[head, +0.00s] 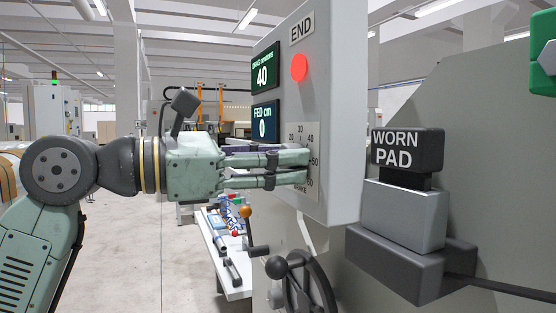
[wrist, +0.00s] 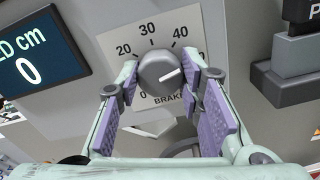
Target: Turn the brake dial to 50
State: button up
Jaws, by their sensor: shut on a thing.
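The brake dial (wrist: 163,68) is a round grey knob on a pale scale plate (wrist: 110,40) on the machine's panel. In the wrist view its white pointer line points right and slightly up, below the 40 mark. The 20, 30 and 40 marks show there, and a finger covers the scale farther right. My gripper (wrist: 163,66) is shut on the dial, one finger on each side. In the head view my gripper (head: 305,168) reaches the plate from the left and hides most of the knob; 50 and 60 show beside it. The green display (head: 262,73) reads 40.
A blue display (head: 265,122) reads FED cm 0. A handwheel (head: 300,285) and a small crank (head: 247,230) are below my gripper. A block marked WORN PAD (head: 406,152) is at right.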

jog(key=shift+m, duration=1.2)
jog(key=o, duration=1.2)
jog(key=shift+c, duration=0.2)
jog(key=v, duration=1.2)
jog(key=shift+f, duration=0.1)
